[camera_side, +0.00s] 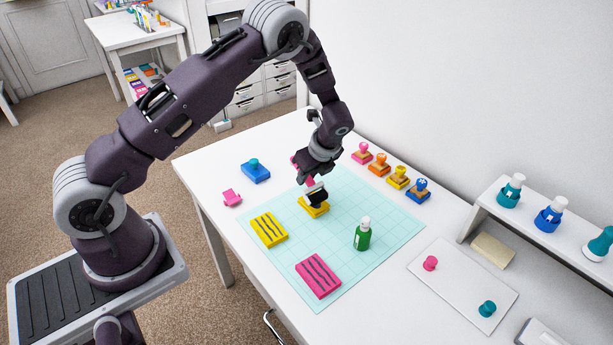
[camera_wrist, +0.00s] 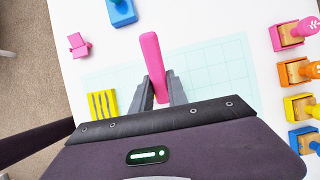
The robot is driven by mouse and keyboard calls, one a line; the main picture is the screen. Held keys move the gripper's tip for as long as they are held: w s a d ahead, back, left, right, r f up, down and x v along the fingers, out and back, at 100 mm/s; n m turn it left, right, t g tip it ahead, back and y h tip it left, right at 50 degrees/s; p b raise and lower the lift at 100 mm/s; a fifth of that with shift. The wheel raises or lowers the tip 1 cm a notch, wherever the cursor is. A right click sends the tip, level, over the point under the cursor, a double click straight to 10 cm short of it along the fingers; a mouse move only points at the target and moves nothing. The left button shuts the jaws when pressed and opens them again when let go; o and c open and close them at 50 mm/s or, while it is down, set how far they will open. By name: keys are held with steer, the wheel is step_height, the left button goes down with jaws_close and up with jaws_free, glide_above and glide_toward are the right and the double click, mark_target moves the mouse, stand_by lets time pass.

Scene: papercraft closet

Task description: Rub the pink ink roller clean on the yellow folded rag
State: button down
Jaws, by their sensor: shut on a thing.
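My gripper (camera_side: 312,180) is shut on the pink ink roller (camera_side: 297,162), low over the cutting mat. In the wrist view my gripper (camera_wrist: 161,92) has its two grey fingers on either side of the roller's pink handle (camera_wrist: 152,58), which tilts up and away. The roller's working end is hidden in the wrist view. A plain yellow flat piece (camera_side: 315,212), seemingly the folded rag, lies directly under my gripper and is partly covered. I cannot tell whether the roller touches it. A yellow block with dark wavy stripes (camera_side: 268,230) lies to its left.
The pale teal mat (camera_side: 345,275) also carries a pink striped block (camera_side: 318,276) and a green bottle (camera_side: 362,235). Several stamps (camera_side: 379,165) line the back. A blue pad (camera_side: 256,171) and small pink object (camera_side: 232,197) lie left. A white tray (camera_side: 455,285) is right.

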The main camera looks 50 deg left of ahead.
steer(key=shift+s+a+f+h, duration=0.35)
steer(key=shift+a+f+h, duration=0.2)
steer(key=shift+h, duration=0.45)
steer(key=shift+a+h, duration=0.1)
steer(key=shift+h, duration=0.4)
steer(key=shift+w+a+h, duration=0.15)
steer(key=shift+a+h, duration=0.05)
steer(key=shift+h, duration=0.2)
steer(key=shift+w+a+r+h, duration=0.3)
steer(key=shift+r+h, duration=0.15)
steer(key=shift+h, duration=0.25)
steer(key=shift+d, duration=0.1)
